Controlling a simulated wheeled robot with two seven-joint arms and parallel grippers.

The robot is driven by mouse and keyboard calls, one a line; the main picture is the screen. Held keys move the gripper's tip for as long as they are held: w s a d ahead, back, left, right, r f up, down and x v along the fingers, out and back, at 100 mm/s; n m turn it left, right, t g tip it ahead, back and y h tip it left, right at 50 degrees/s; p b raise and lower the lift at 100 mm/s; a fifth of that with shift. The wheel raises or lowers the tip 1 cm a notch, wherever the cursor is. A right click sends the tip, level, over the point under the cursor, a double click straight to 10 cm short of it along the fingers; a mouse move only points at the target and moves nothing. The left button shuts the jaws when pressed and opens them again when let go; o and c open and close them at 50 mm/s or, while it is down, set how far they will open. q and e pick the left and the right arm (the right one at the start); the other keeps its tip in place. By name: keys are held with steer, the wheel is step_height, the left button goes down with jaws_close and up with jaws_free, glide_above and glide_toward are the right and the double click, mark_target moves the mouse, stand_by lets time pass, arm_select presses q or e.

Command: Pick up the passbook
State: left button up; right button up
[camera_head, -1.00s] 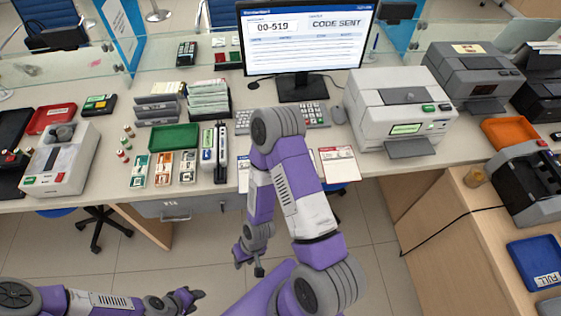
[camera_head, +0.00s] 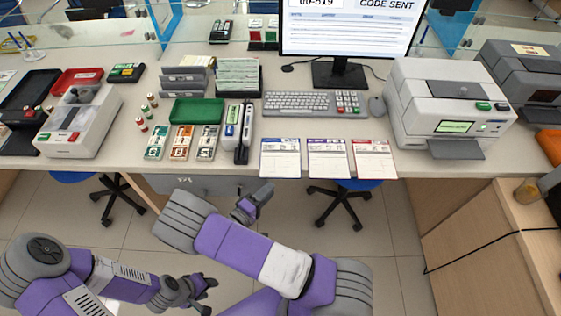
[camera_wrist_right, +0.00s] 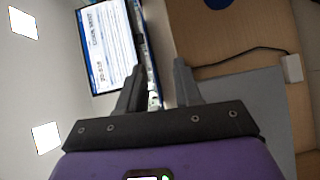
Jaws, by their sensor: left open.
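I cannot tell any item for sure as the passbook. Three printed booklets or slips lie side by side at the counter's front edge in the head view: blue-headed (camera_head: 280,158), purple-headed (camera_head: 328,158) and red-headed (camera_head: 374,158). My right gripper (camera_head: 256,203) is below the counter edge, partly behind my arm. In the right wrist view my right gripper (camera_wrist_right: 160,65) has its fingers apart with nothing between them. My left gripper (camera_head: 205,292) is open, low in front of the counter, away from everything on it.
A keyboard (camera_head: 296,103) and monitor (camera_head: 350,35) stand behind the slips. A white printer (camera_head: 450,105) stands to the right. A green tray (camera_head: 197,111), card stacks (camera_head: 180,142) and a black upright holder (camera_head: 242,135) are to the left. Chairs (camera_head: 345,202) are under the counter.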

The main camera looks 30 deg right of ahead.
steer(key=w+d+r+h+b, duration=0.1)
steer(key=d+b, duration=0.1)
steer(key=d, duration=0.4)
steer(key=shift+w+d+g, duration=0.25)
steer(key=shift+g, duration=0.05)
jaws_close()
